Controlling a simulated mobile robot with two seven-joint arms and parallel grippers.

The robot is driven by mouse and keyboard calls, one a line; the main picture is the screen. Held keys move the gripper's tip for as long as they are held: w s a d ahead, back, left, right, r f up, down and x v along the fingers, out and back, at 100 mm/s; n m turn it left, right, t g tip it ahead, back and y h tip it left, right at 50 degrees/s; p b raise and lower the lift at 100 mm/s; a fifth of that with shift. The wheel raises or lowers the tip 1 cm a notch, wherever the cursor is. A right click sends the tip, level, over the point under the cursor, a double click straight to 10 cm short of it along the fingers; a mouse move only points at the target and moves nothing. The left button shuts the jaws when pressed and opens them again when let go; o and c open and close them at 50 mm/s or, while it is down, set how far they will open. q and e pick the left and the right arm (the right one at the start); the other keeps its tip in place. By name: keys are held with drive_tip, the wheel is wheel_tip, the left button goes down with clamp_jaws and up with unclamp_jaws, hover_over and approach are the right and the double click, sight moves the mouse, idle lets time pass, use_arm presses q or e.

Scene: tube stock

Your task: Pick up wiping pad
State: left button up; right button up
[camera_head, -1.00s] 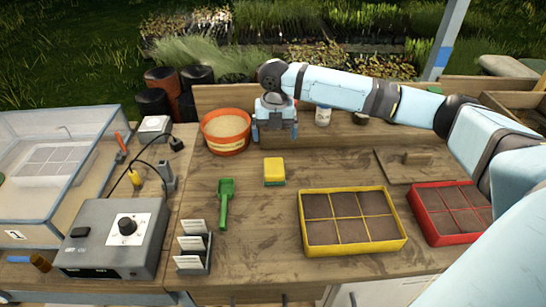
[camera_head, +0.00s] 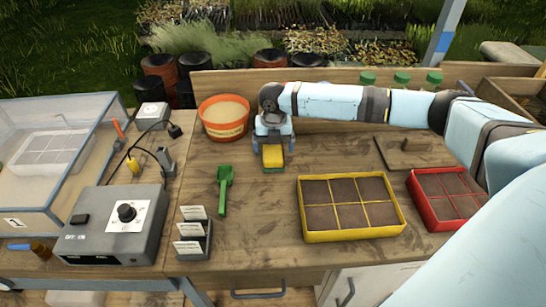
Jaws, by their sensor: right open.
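The wiping pad (camera_head: 273,157) is a small yellow block with a green underside, lying on the wooden workbench. My right gripper (camera_head: 273,146) is directly behind and over the pad, its fingers pointing down, one at each side of the pad's far end. The gripper is open; whether its fingers touch the pad cannot be told. The pad's far edge is partly hidden by the gripper. My left gripper is not in view.
An orange pot (camera_head: 224,120) stands close to the left of my right gripper. A green scoop (camera_head: 224,190) lies left of the pad. A yellow-rimmed tray (camera_head: 352,236) and a red tray (camera_head: 440,223) sit to the right. A label holder (camera_head: 193,245) stands front left.

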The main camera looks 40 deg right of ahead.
sight(273, 152)
wheel_tip(273, 152, down, 3)
drive_tip(key=shift+s+a+f, duration=0.1)
drive_tip(key=shift+a, duration=0.05)
drive_tip(key=c, duration=1)
wheel_tip(273, 152, up, 20)
drive_tip(key=shift+p, duration=0.4)
